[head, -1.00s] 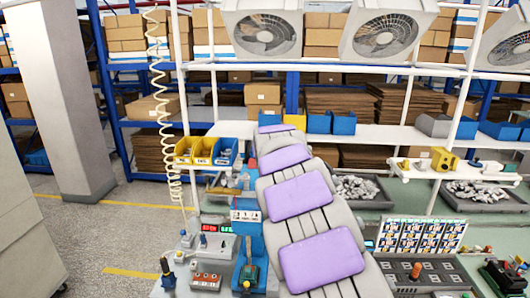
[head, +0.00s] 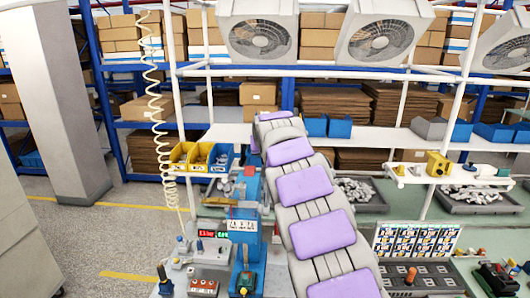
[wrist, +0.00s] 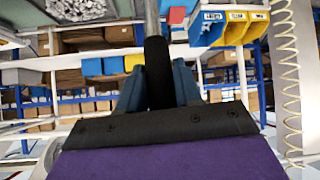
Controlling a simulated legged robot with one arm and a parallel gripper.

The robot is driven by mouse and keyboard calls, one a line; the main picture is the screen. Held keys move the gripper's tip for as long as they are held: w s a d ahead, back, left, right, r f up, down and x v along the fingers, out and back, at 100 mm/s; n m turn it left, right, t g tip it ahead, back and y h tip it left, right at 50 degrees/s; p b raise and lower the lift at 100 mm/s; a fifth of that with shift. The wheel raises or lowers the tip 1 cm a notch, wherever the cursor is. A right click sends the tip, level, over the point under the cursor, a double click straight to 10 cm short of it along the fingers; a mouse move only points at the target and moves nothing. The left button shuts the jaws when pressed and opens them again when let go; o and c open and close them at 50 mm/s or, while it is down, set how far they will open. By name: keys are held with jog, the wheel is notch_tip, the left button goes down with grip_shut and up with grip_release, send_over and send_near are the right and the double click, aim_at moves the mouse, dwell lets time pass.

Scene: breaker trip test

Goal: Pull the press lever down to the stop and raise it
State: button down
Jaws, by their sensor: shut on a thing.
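The blue bench press (head: 249,205) stands on the bench left of my arm in the head view, with a white label plate on its front. Its lever shows in the wrist view as a metal rod with a black grip (wrist: 157,62). My gripper (wrist: 158,88) is shut on this black grip, with a blue finger on each side. In the head view my purple-padded arm hides the lever, and my fingertips cannot be made out clearly.
A red and green display (head: 213,233) and a button box (head: 204,287) sit left of the press. Yellow bins (head: 190,156) stand behind it. A coiled hose (head: 158,110) hangs at left. Trays of metal parts (head: 478,198) lie at right.

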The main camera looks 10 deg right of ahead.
jog(key=c, duration=0.8)
grip_release()
jog(key=shift+c, duration=0.2)
jog(key=shift+a, duration=0.1)
jog(key=b+v, duration=0.3)
jog(key=v, duration=1.4)
jog(key=shift+s, duration=0.15)
jog(key=shift+f, duration=0.1)
jog(key=s+a+f+g+b, duration=0.2)
jog(key=s+f+g+b, duration=0.3)
jog(key=s+f, duration=1.9)
jog(key=s+a+f+n+g+y+b, duration=0.1)
jog(key=s+f+g+b, duration=0.5)
jog(key=s+f+b, duration=0.9)
jog(key=s+a+f, duration=0.1)
jog(key=s+f, duration=0.8)
jog(key=f, duration=0.4)
jog(key=shift+f+g+y+b, duration=0.2)
jog(key=shift+g+y+b, duration=0.1)
jog(key=shift+b, duration=0.05)
